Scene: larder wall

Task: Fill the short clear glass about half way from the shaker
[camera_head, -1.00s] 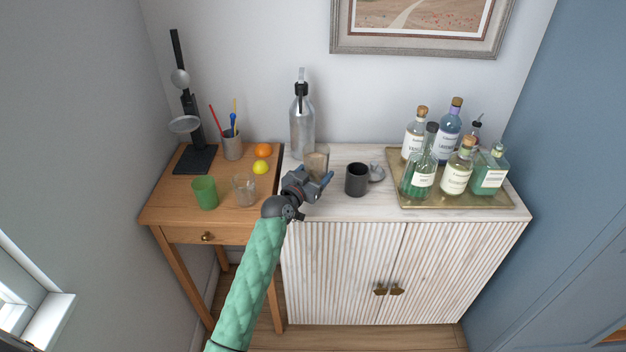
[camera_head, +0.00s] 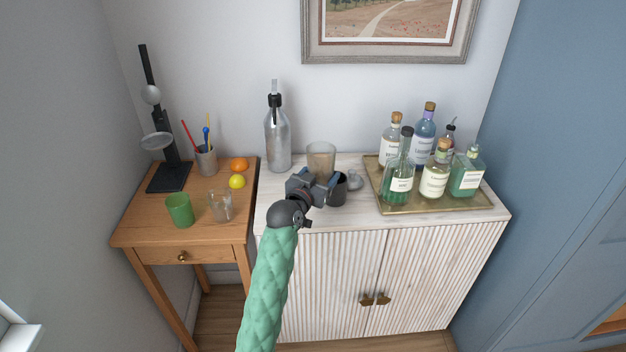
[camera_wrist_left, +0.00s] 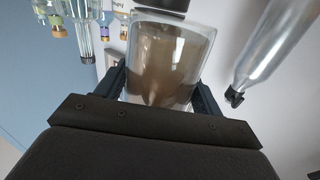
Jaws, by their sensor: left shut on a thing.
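My left gripper (camera_head: 313,187) is shut around the shaker, which I take to be the wide, clear-walled vessel (camera_head: 321,158) with brown inside. In the left wrist view the vessel (camera_wrist_left: 168,65) sits between the fingers; the gripper hides its lower part in the head view. It appears raised above the white cabinet, roughly upright. The short clear glass (camera_head: 220,207) stands on the wooden side table, left of the gripper and well apart from it. It looks empty. My right gripper is not in view.
A green cup (camera_head: 179,210), lemon (camera_head: 237,181) and orange (camera_head: 239,164) are near the glass. A metal siphon bottle (camera_head: 277,140) stands behind the gripper. A dark cup (camera_head: 338,190) and grey lid (camera_head: 355,180) are close on its right. A tray (camera_head: 440,206) holds several bottles.

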